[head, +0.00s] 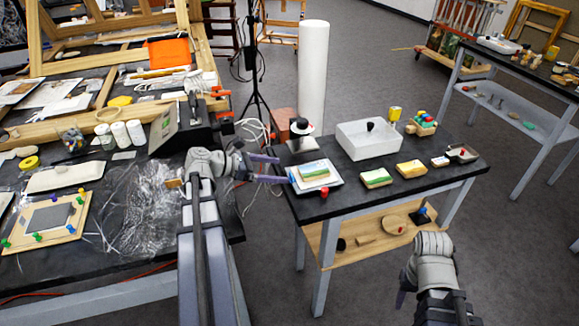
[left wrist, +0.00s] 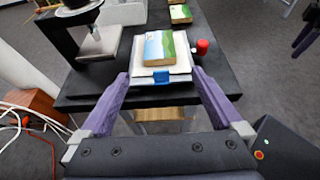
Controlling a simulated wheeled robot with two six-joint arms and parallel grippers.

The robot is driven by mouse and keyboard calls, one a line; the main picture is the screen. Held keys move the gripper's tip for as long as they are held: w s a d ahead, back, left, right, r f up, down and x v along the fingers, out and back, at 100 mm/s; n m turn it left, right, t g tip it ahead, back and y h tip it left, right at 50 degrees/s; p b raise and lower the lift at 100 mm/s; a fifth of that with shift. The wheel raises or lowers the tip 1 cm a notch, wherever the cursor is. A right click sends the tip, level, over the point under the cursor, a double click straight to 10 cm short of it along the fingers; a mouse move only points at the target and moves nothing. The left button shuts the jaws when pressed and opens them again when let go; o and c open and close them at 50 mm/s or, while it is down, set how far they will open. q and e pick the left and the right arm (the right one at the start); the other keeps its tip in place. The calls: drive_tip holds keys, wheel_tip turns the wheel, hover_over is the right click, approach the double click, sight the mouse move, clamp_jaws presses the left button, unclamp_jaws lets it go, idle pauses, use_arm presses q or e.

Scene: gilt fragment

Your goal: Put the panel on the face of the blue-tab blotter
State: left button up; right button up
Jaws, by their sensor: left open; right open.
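A small panel (head: 314,172) with a painted green and blue landscape lies flat on a white blotter (head: 332,183) at the left end of the dark table. In the left wrist view the panel (left wrist: 160,48) shows its pale wooden edge, and the blotter (left wrist: 182,77) has a blue tab (left wrist: 161,74) on its near edge. My left gripper (head: 279,169) is open and empty, just left of the blotter, its fingers spread to either side of the tab. Contact cannot be told. My right gripper (head: 402,298) is open, low in front of the table, partly hidden by its arm.
Two similar painted blocks, one green (head: 376,178) and one yellow (head: 411,169), lie to the right. A red knob (head: 324,193) stands by the blotter. Behind are a press-like stand (head: 301,140) and a white tray (head: 368,140). A cluttered bench (head: 130,255) is at left.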

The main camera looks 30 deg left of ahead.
use_arm(q)
drive_tip(key=p+v, duration=0.1)
drive_tip(key=v, duration=0.3)
drive_tip(key=shift+s+a+r, duration=0.15)
drive_tip(key=shift+s+a, duration=0.1)
drive_tip(key=shift+s, duration=0.05)
idle(1.0)
